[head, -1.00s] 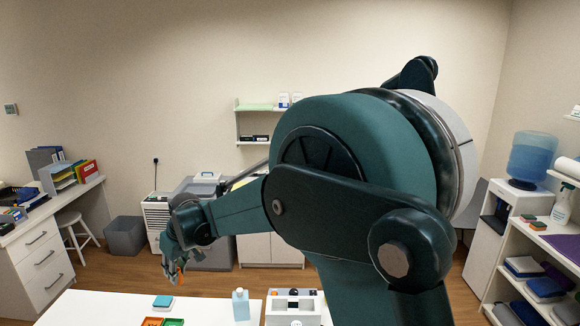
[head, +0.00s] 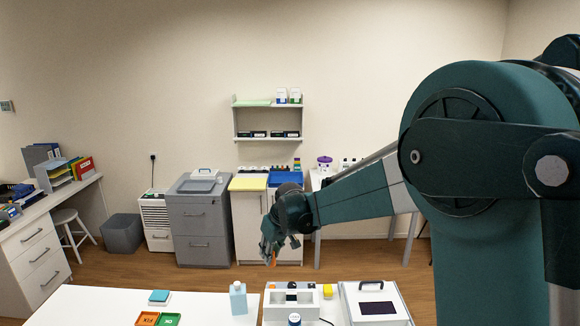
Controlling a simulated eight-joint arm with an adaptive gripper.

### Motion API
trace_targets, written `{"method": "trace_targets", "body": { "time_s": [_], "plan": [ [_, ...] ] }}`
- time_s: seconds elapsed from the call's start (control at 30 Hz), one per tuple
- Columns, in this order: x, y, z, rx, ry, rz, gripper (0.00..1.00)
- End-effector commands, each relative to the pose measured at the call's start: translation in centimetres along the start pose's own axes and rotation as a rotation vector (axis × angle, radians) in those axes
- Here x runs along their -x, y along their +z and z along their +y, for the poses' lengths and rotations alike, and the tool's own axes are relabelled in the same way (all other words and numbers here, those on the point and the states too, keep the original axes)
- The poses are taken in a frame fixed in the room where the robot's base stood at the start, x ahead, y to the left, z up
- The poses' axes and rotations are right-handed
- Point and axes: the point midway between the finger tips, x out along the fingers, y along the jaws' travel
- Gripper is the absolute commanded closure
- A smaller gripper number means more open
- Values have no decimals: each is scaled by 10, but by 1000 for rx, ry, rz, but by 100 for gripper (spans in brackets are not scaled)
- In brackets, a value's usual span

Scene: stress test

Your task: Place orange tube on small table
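My gripper (head: 272,254) hangs fingers-down in the middle of the head view, above the back edge of the white table. The orange tube (head: 273,261) shows as a small orange piece at its fingertips. The gripper appears shut on it and holds it in the air; the fingers hide most of it. A small pale table (head: 318,215) with thin legs stands against the back wall, behind my arm. My arm hides much of its top.
The white front table (head: 80,308) bears orange and green trays (head: 168,319), a light-blue bottle (head: 238,300), a white rack (head: 291,310) and a device with a dark screen (head: 377,308). Floor between is free.

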Motion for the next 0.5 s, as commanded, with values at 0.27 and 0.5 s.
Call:
{"method": "trace_targets", "body": {
  "time_s": [0.27,0.5],
  "plan": [
    [7,51,78,-98,41,0,91],
    [16,97,136,-180,74,0,91]
  ]
}}
